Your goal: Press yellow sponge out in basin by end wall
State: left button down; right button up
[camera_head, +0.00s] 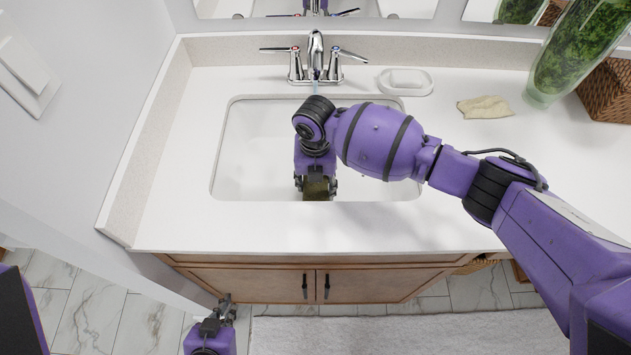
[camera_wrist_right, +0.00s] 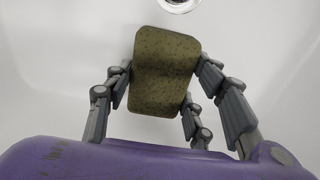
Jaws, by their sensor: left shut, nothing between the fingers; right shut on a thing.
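The sponge (camera_wrist_right: 162,72) looks dark olive-yellow and speckled in the right wrist view. My right gripper (camera_wrist_right: 162,80) is shut on it, with fingers on both sides. In the head view the sponge (camera_head: 316,188) shows at the tip of my right gripper (camera_head: 316,184), low inside the white basin (camera_head: 232,150) by the end wall. I cannot tell whether the sponge touches the basin floor. The drain (camera_wrist_right: 180,3) shows just beyond the sponge in the wrist view. My left gripper (camera_head: 222,308) is shut and empty, low in front of the cabinet.
The faucet (camera_head: 315,62) stands behind the basin, with a thin stream below its spout. A soap dish (camera_head: 405,82), a beige cloth (camera_head: 485,107), a green-filled glass vase (camera_head: 580,50) and a woven basket (camera_head: 608,90) are at right. The end wall (camera_head: 110,100) bounds the left.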

pick_arm(q)
jog(key=shift+s+f, duration=0.35)
jog(key=shift+f, duration=0.05)
pick_arm(e)
jog(key=shift+f, duration=0.65)
jog(key=shift+s+f, duration=0.15)
jog(key=shift+f, duration=0.05)
dwell(1.0)
